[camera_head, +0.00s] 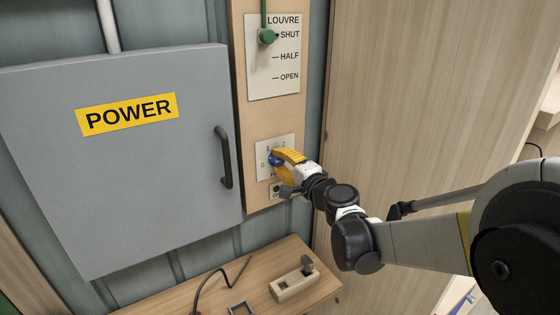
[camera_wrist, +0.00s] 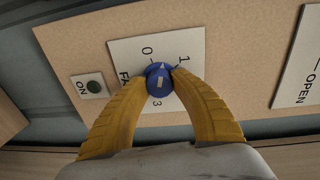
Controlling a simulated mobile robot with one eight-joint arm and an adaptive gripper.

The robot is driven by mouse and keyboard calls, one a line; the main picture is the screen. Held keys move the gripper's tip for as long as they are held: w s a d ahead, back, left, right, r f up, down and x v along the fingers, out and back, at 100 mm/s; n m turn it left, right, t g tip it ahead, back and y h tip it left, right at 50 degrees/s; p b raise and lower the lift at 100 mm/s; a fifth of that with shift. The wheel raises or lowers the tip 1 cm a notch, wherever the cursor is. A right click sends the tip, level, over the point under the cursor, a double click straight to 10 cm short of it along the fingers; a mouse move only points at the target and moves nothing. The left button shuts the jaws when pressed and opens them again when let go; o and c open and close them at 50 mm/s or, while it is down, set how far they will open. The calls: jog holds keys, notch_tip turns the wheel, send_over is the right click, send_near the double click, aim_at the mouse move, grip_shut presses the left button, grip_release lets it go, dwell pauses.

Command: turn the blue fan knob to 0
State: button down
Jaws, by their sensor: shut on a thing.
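The blue fan knob (camera_wrist: 160,80) sits on a white plate (camera_wrist: 122,52) marked 0, 1 and 3, with a partly hidden word starting "FA". A white mark near the knob's upper edge in the wrist view points between the 0 and the 1; the exact setting is hard to tell. My gripper (camera_wrist: 161,73) has its two yellow fingers on opposite sides of the knob, shut on it. In the head view my gripper (camera_head: 274,158) reaches the plate from the right and covers part of the knob (camera_head: 273,160) and of the scale.
An ON button (camera_wrist: 94,87) is close beside the fan plate. The louvre plate (camera_head: 273,62) with its green handle is above. The grey POWER cabinet (camera_head: 110,170) and its black handle (camera_head: 223,157) are left. Below, a wooden bench (camera_head: 210,292) holds a plane (camera_head: 294,281).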

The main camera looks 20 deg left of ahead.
jog(key=n, duration=0.5)
jog(key=shift+n, duration=0.3)
dwell(0.4)
jog(key=c, duration=1)
grip_release()
jog(key=v, duration=1.2)
jog(key=shift+s+a+f, duration=0.1)
jog(key=shift+s+a, duration=0.05)
